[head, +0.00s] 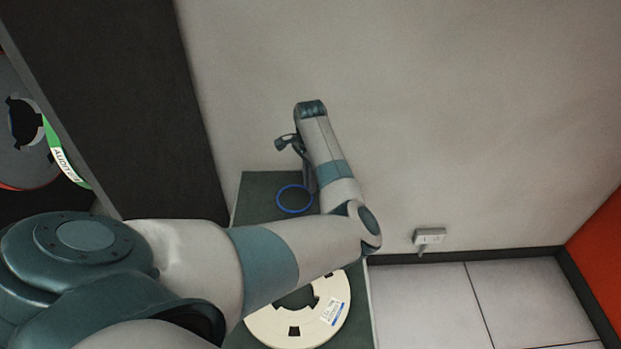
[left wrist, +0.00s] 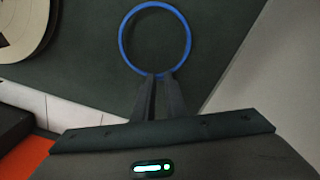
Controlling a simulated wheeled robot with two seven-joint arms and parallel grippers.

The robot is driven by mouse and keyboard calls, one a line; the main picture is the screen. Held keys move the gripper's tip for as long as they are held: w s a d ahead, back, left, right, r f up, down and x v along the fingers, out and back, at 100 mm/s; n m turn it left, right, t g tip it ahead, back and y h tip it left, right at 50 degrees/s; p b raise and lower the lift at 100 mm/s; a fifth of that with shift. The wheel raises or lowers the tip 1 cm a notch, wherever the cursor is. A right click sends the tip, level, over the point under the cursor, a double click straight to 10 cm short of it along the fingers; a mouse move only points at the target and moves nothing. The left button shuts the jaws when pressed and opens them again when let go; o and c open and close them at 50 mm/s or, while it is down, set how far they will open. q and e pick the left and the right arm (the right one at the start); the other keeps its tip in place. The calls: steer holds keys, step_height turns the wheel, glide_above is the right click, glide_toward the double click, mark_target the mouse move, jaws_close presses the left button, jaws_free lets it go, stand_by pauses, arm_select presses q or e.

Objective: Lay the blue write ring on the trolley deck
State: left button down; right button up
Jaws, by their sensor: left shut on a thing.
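The blue write ring (head: 277,199) is a thin open hoop over the dark green trolley deck (head: 253,193) in the head view. The left wrist view shows the ring (left wrist: 122,38) just past my left gripper (left wrist: 157,77), whose fingers are shut on its near rim. The deck (left wrist: 225,45) spreads below the ring. Whether the ring touches the deck or hangs a little above it, I cannot tell. In the head view my left arm hides most of its gripper and the middle of the deck. My right gripper is not in view.
A cream tape reel (head: 262,327) lies on the deck's near part, partly behind my arm. A pale wall (head: 450,120) stands behind the deck. A dark cabinet panel (head: 130,100) is at left, with a reel labelled in green (head: 55,140) beyond it. The deck around the ring looks clear.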

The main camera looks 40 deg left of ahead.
arm_select(q)
steer(key=shift+p, duration=0.3)
steer(key=shift+f+p, duration=0.3)
steer(key=shift+f, duration=0.2)
stand_by(0.9)
steer(key=shift+p, duration=0.6)
stand_by(0.4)
steer(key=shift+f, duration=0.3)
stand_by(0.6)
steer(key=c, duration=1.7)
jaws_free()
steer(key=shift+f, duration=0.1)
steer(key=shift+c, duration=1.1)
